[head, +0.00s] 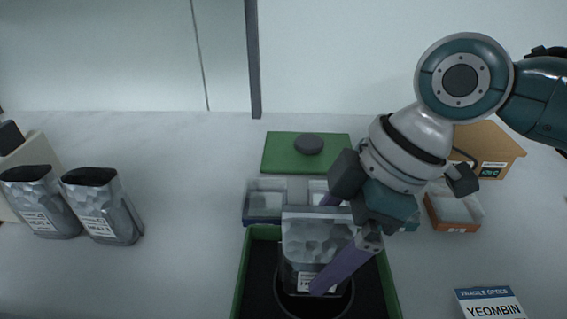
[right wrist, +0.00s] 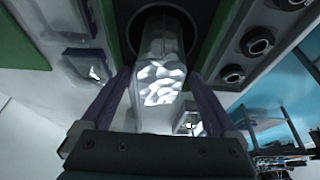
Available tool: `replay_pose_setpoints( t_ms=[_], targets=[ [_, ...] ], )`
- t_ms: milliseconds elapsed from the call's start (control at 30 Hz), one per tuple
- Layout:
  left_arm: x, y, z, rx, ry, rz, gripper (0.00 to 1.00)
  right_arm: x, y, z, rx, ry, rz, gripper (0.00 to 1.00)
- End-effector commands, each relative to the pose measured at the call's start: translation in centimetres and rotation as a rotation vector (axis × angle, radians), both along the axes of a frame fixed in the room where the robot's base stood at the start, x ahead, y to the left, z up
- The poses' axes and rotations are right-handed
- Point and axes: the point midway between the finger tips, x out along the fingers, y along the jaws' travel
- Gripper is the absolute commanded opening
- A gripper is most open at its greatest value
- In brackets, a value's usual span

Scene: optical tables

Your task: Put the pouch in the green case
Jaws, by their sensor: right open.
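A silver pouch (head: 309,240) with a white label stands upright in the round black recess of the green case (head: 241,275), at the lower middle of the head view. The case is open with a dark inside. My right gripper (head: 326,245) reaches down over the case with its purple fingers on either side of the pouch. It is open, and in the right wrist view the pouch (right wrist: 160,72) shows between the spread fingers. The pouch's lower end is hidden in the recess. My left gripper is not in view. Two more silver pouches (head: 35,205) (head: 103,208) stand at the left.
A green lid (head: 282,152) with a dark round knob lies behind the case. Small clear-walled boxes (head: 265,199) stand between them. An orange-based tray (head: 453,208) and a cardboard box (head: 489,150) are at the right. A label card (head: 490,303) lies at front right. The table is clear left of the case.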

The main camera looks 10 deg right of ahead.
Motion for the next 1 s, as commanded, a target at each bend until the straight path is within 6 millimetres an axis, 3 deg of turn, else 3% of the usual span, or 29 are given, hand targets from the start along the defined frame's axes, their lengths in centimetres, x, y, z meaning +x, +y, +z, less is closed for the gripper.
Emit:
replay_pose_setpoints(
  t_ms=[167,500,633,833,1000],
  targets=[
    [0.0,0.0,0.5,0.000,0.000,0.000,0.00,0.0,-0.6,1.8,0.000,-0.004,-0.001,0.94],
    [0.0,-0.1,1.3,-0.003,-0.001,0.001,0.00,-0.8,-3.4,8.7,-0.002,-0.005,-0.001,0.94],
    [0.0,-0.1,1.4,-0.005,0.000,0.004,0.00,-1.0,-4.1,10.4,0.001,-0.002,-0.002,0.94],
    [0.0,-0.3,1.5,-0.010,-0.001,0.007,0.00,-1.3,-4.4,11.4,0.001,0.001,0.000,0.94],
    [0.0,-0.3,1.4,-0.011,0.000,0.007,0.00,-2.6,-2.6,9.6,0.015,0.002,-0.019,0.94]
  ],
)
